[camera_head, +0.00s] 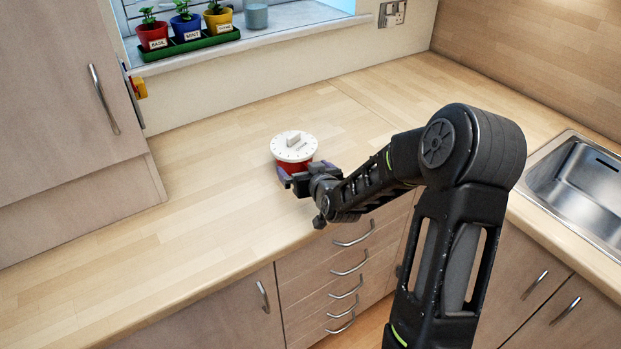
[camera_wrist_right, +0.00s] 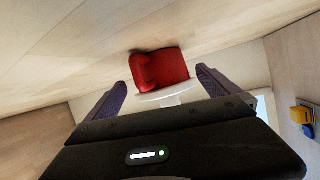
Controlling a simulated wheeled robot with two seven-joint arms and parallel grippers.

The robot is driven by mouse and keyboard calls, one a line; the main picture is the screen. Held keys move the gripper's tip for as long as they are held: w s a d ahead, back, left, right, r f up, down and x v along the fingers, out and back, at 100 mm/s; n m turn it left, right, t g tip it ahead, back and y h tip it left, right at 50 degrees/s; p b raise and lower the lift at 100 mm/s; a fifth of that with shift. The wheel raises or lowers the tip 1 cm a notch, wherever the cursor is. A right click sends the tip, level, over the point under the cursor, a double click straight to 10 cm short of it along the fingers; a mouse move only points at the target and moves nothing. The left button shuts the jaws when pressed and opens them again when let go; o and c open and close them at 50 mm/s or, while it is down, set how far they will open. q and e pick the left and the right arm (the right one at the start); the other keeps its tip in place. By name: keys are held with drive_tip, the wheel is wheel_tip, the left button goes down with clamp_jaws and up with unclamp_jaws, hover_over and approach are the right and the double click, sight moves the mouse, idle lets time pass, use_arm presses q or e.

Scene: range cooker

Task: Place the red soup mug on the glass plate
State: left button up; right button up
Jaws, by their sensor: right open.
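The red soup mug (camera_head: 303,163), with a white lid, stands upright on the wooden counter in the head view. My right gripper (camera_head: 302,176) is open at the mug's near side, low by the counter. In the right wrist view the mug (camera_wrist_right: 172,68) shows between the two spread purple fingers, tipped by the camera's angle, with a gap on each side. My left gripper is out of view. I see no glass plate in either view.
The wooden counter (camera_head: 200,190) is clear to the left of the mug. A steel sink (camera_head: 578,188) is at right. Potted herbs in a green tray (camera_head: 190,44) and a grey-blue cup (camera_head: 256,16) stand on the windowsill. A cabinet (camera_head: 65,75) borders the left.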

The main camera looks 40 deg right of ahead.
drive_tip(key=v, duration=0.5)
drive_tip(key=shift+s+a+r+b, duration=0.1)
drive_tip(key=shift+s+r+b, duration=0.05)
drive_tip(key=shift+s+b, duration=0.2)
drive_tip(key=shift+w, duration=0.1)
